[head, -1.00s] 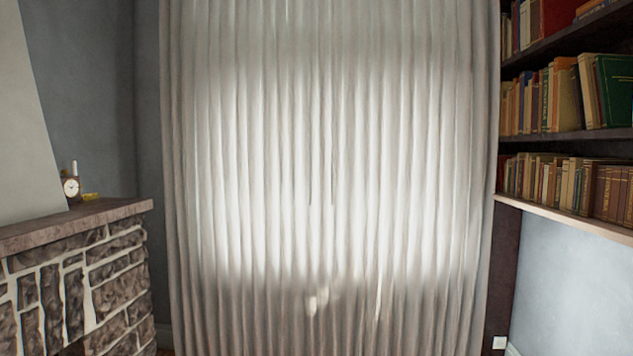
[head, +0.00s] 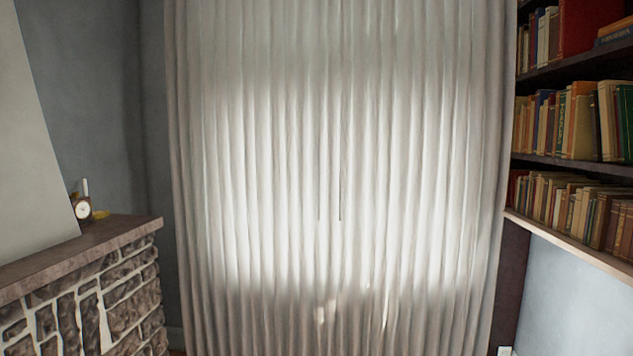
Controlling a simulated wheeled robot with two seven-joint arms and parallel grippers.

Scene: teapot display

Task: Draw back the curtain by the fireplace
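A long pale curtain (head: 270,180) hangs in vertical folds across the middle of the head view. It is drawn closed, and light glows through it from behind. A dark narrow slit shows near its middle, which may be where two halves meet. The stone fireplace (head: 90,310) stands to the left of the curtain, with a gap of blue-grey wall between them. Neither of my grippers is in view.
A small clock (head: 83,208) stands on the fireplace's mantel (head: 100,243). Shelves of books (head: 570,120) fill the right side, close to the curtain's right edge. The floor in front of the curtain is mostly out of view.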

